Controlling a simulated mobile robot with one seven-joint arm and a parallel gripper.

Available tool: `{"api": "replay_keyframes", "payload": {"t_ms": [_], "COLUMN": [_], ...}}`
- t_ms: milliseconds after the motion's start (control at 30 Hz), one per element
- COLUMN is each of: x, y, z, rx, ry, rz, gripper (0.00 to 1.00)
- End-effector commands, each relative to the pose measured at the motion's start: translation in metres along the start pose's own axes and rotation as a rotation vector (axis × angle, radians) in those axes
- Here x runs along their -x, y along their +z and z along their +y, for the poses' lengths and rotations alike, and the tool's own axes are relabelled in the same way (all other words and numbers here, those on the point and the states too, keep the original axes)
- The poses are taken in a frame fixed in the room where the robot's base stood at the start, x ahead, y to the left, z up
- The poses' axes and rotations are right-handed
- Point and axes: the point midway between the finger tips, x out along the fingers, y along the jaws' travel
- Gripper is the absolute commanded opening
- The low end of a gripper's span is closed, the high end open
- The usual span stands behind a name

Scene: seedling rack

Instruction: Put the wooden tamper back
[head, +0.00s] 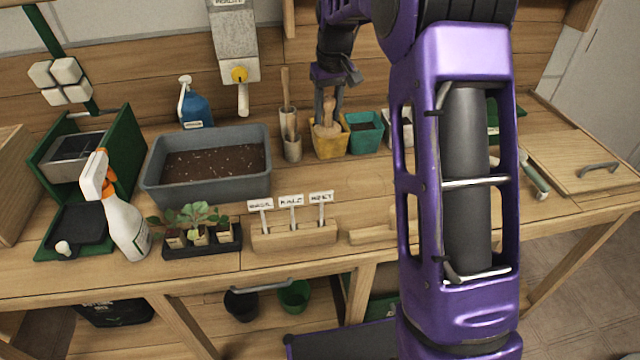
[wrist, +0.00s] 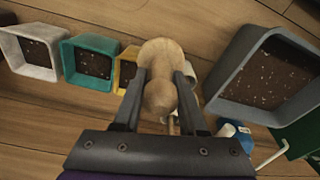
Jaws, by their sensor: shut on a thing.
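The wooden tamper (head: 327,128) is pale wood with a round knob and a wider, rounded end. My gripper (head: 329,97) is shut on it, pointing down at the back of the bench. The tamper also shows in the wrist view (wrist: 159,54), between both fingers of my gripper (wrist: 160,88). In the head view its lower end overlaps the yellow pot (head: 331,148); I cannot tell whether it touches the soil.
A teal pot (head: 366,137) and a white pot stand right of the yellow one. A grey soil tub (head: 207,200) stands left, with a blue bottle (head: 195,110) behind. A label block (head: 293,237), seedling tray (head: 202,249) and spray bottle (head: 124,225) are in front. My arm hides the right-middle bench.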

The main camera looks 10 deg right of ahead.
Motion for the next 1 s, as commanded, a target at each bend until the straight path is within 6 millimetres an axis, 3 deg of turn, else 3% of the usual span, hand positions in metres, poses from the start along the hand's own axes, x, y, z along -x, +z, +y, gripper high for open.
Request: {"api": "replay_keyframes", "payload": {"t_ms": [100, 300, 1000], "x": [-0.01, -0.027, -0.111], "y": [0.021, 0.036, 0.048], "z": [-0.006, -0.011, -0.009], "rx": [0.103, 0.178, 0.177], "ry": [-0.01, -0.017, -0.015], "rz": [0.004, 0.002, 0.004], "gripper": [0.0, 0.0, 0.0]}}
